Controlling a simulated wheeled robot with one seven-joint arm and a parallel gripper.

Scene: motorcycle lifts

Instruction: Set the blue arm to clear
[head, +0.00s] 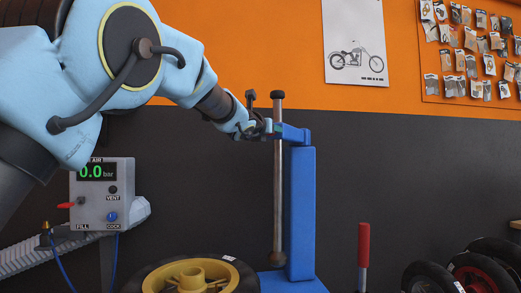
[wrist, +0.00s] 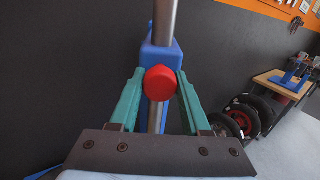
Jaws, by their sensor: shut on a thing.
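The blue arm (head: 293,133) juts left from the top of a blue column (head: 301,215) and carries an upright steel rod (head: 278,190). In the wrist view the blue arm's end (wrist: 170,58) shows behind a red knob (wrist: 159,84), with the rod (wrist: 165,20) running above and below it. My gripper (head: 264,126) is at the arm's end, level with it, left of the rod. In the wrist view its green fingers (wrist: 160,90) stand on both sides of the red knob and are shut on it. The knob is hidden in the head view.
A wheel with a yellow rim (head: 190,277) lies below, left of the rod's foot. An air box (head: 102,193) stands at left and a red-handled lever (head: 363,245) right of the column. Several tyres (head: 430,278) stand at lower right. A workbench (wrist: 283,86) is farther right.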

